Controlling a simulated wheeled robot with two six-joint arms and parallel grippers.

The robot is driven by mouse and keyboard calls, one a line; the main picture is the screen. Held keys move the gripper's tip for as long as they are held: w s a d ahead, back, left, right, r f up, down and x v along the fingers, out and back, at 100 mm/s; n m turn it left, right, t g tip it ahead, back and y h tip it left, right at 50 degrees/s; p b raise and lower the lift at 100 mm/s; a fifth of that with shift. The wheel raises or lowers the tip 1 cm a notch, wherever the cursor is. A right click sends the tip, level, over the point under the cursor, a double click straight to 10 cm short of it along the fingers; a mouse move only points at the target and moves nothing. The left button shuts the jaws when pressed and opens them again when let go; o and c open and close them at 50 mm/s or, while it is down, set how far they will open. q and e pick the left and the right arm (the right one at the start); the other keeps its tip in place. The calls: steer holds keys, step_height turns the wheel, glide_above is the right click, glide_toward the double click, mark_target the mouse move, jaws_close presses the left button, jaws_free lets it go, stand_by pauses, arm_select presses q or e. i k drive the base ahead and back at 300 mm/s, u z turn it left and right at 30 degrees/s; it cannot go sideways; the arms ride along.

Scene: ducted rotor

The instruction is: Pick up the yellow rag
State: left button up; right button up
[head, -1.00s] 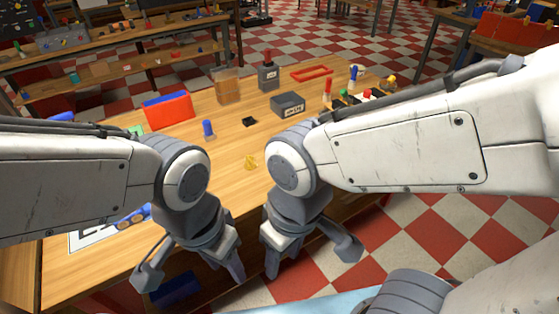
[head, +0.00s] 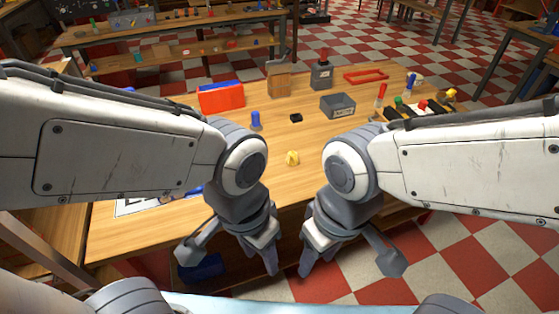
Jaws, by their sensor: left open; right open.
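A small crumpled yellow thing, which looks like the yellow rag (head: 292,158), lies on the wooden table (head: 300,135) between my two arms. My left gripper (head: 232,262) is open and empty, pointing down near the table's front edge, nearer to me than the rag and to its left. My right gripper (head: 348,266) is open and empty, near the front edge, nearer to me than the rag and to its right. Neither gripper touches the rag. My arms hide parts of the table on both sides.
Behind the rag stand a small black block (head: 296,118), a blue cylinder (head: 255,121), a red box (head: 221,96), a grey bin (head: 338,105) and a wooden box (head: 279,80). A rack with coloured-handled tools (head: 421,108) is at the right. The table around the rag is clear.

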mark_target(292, 160)
steer(key=z, duration=0.55)
steer(key=k, duration=1.3)
steer(key=z, duration=0.6)
steer(key=i, duration=0.8)
steer(key=u, duration=0.45)
steer(key=i, duration=0.75)
steer(key=u, duration=1.15)
steer(key=i, duration=0.4)
steer(key=u, duration=0.25)
